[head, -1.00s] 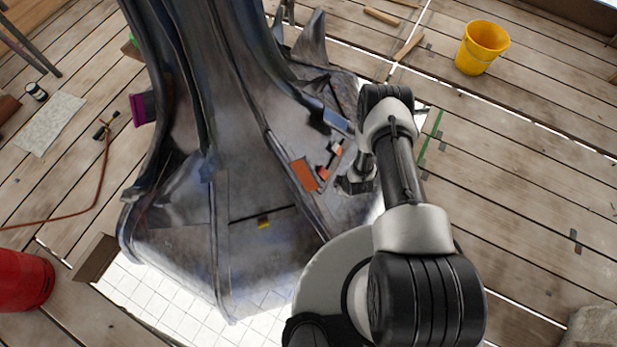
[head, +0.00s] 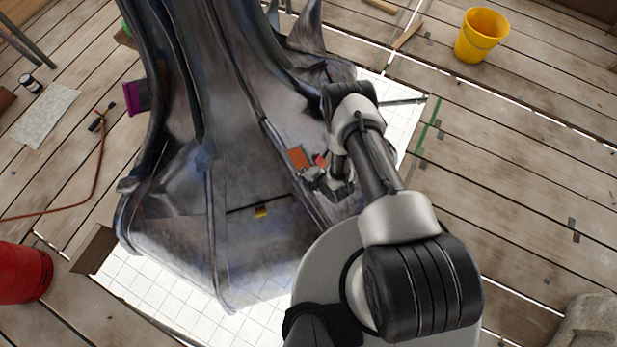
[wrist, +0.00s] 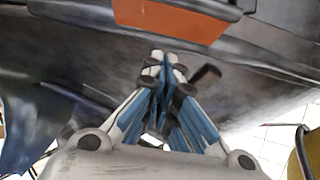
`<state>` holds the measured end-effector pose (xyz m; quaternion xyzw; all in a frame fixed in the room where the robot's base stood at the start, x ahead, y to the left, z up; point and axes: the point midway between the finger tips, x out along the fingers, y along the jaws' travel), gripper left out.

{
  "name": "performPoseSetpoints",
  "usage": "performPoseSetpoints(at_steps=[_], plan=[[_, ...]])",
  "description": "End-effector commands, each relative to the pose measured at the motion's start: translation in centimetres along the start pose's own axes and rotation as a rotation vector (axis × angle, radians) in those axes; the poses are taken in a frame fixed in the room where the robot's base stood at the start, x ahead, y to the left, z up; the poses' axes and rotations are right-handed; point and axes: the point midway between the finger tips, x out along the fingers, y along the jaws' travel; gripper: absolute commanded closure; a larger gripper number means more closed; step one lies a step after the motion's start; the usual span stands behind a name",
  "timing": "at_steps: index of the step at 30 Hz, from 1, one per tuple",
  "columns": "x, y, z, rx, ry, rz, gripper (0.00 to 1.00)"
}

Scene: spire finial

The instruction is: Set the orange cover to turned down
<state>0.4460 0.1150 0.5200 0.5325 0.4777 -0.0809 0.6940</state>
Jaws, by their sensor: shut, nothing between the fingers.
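The orange cover (head: 299,158) is a flat orange plate on the sloping side of the dark metal spire (head: 235,100). In the wrist view the orange cover (wrist: 172,18) lies at the top, beyond my fingertips, with a dark edge along it. My gripper (head: 310,174) is close to the cover's lower right side in the head view. In the wrist view my gripper (wrist: 164,56) is shut and empty, its fingertips just short of the cover. I cannot tell whether they touch the spire. A small red part (head: 321,160) sits beside the cover, partly hidden by my gripper.
A small yellow piece (head: 261,212) sits lower on the spire, and a purple part (head: 136,98) sticks out at its left. A yellow bucket (head: 481,36) and a red container (head: 22,275) stand on the planks. The planks at right are mostly clear.

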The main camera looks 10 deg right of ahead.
Motion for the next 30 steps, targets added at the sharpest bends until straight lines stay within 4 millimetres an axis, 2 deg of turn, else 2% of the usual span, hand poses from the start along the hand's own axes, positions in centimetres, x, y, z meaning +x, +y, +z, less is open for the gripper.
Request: performPoseSetpoints(at_steps=[1,3,6,12,30], plan=[[1.4,-0.2,0.0,-0.003,0.000,0.002,1.00],[2.8,-0.2,0.0,-0.002,0.000,0.002,1.00],[2.7,-0.1,2.1,0.004,-0.005,0.001,1.00],[3.0,0.0,3.7,0.002,-0.002,0.000,1.00],[3.1,0.1,4.6,0.006,-0.006,0.001,1.00]])
